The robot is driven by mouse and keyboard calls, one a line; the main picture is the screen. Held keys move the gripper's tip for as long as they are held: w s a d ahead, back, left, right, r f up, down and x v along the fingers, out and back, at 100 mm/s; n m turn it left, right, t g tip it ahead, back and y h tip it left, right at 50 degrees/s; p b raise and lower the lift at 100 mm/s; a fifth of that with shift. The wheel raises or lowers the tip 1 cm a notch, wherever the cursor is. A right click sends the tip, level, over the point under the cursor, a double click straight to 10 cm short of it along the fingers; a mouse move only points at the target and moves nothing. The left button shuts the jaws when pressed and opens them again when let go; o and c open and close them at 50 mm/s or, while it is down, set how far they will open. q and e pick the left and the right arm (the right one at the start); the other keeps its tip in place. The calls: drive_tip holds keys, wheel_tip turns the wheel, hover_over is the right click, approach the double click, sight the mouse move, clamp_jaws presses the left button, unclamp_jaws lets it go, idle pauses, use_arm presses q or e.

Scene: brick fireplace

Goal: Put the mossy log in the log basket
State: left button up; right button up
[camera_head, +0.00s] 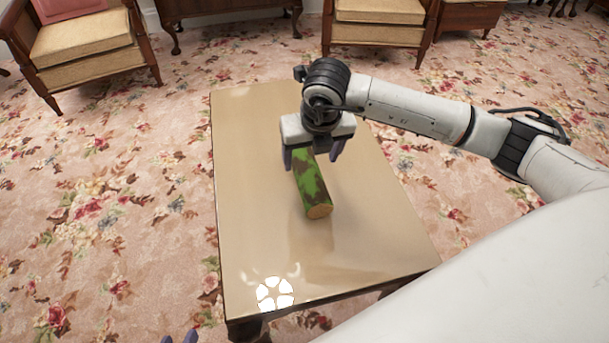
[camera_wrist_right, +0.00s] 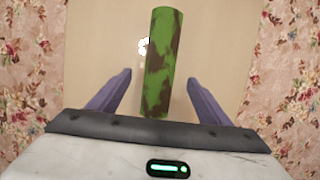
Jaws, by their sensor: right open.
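The mossy log (camera_head: 313,188), green with brown patches and a pale cut end, lies on the low table (camera_head: 255,215). My right gripper (camera_head: 313,158) is open above the log's far part, with one finger to each side of it. In the right wrist view the log (camera_wrist_right: 165,62) lies between the two spread fingers (camera_wrist_right: 157,90), with clear gaps on both sides. Only the fingertips of my left gripper (camera_head: 179,338) show at the bottom edge, apart and with nothing visible between them. No log basket shows in either view.
A wooden armchair (camera_head: 85,45) stands at the upper left, and another cushioned chair (camera_head: 378,38) stands behind the table. The table top around the log is bare. Flowered carpet (camera_head: 105,200) is open to the left.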

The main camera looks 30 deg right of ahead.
sight(309, 169)
drive_tip(key=x, duration=0.3)
drive_tip(key=shift+f+b, duration=0.15)
drive_tip(key=shift+b, duration=0.15)
drive_tip(key=b+x, duration=0.1)
drive_tip(key=x, duration=0.3)
drive_tip(key=shift+d+f+b, duration=0.1)
drive_tip(key=shift+f+b, duration=0.1)
drive_tip(key=shift+b, duration=0.15)
use_arm(q)
drive_tip(key=shift+w+d+f+m+g, duration=0.25)
drive_tip(key=shift+d+f+m+g, duration=0.15)
drive_tip(key=shift+d+f+g, duration=0.3)
use_arm(e)
drive_tip(key=shift+w+f, duration=0.2)
drive_tip(key=shift+f, duration=0.2)
